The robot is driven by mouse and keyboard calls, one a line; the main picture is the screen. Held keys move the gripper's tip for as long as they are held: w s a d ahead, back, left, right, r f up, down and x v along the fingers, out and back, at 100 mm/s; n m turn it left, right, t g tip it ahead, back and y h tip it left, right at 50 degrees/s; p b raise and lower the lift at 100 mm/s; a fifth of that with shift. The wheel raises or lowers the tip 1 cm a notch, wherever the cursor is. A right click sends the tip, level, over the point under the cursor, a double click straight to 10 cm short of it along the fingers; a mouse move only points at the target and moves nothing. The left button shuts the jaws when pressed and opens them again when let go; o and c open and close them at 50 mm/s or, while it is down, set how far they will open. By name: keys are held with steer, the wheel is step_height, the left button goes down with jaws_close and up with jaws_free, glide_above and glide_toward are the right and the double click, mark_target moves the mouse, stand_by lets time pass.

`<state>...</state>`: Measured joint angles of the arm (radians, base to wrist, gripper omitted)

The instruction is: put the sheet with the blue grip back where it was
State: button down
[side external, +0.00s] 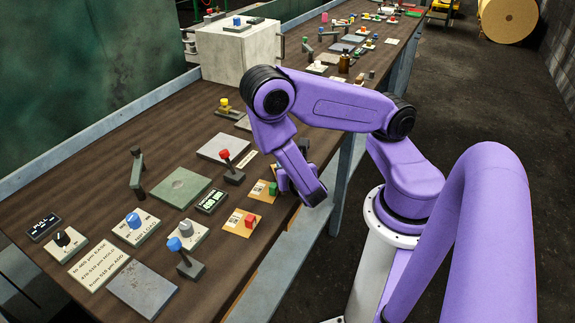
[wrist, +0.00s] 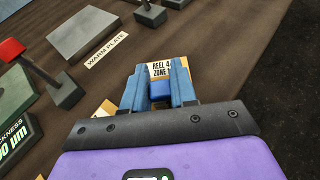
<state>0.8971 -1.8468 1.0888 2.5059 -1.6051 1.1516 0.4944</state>
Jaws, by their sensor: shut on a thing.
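The sheet with the blue grip shows in the wrist view, with its white "REEL 4" label (wrist: 160,69) beyond my fingertips. My gripper (wrist: 159,88) is shut on its blue grip (wrist: 159,91), one blue finger on each side. In the side external view my gripper (side external: 286,183) is at the bench's right edge, beside the sheet with the green grip (side external: 264,190). My arm hides most of the held sheet there. I cannot tell whether it touches the bench. The sheet with the red grip (side external: 240,223) lies nearer the camera.
A grey warm plate (side external: 224,148) and a red-knobbed lever (side external: 231,167) stand left of my gripper. A thickness display (side external: 211,201) and a blue-knobbed lever (side external: 187,260) are nearer the camera. A pale box (side external: 238,52) stands farther back. Beyond the bench's right edge is open floor.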

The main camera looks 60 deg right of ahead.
steer(key=shift+f, duration=0.1)
steer(key=c, duration=0.9)
jaws_free()
steer(key=shift+a+r, duration=0.1)
steer(key=shift+r, duration=0.6)
steer(key=s+a+r+m+g+y, duration=0.9)
steer(key=s+a+r+m+y, duration=0.1)
steer(key=s+a+r+m, duration=0.4)
steer(key=shift+s+a+r, duration=0.15)
steer(key=shift+s+r, duration=0.45)
steer(key=shift+r, duration=0.25)
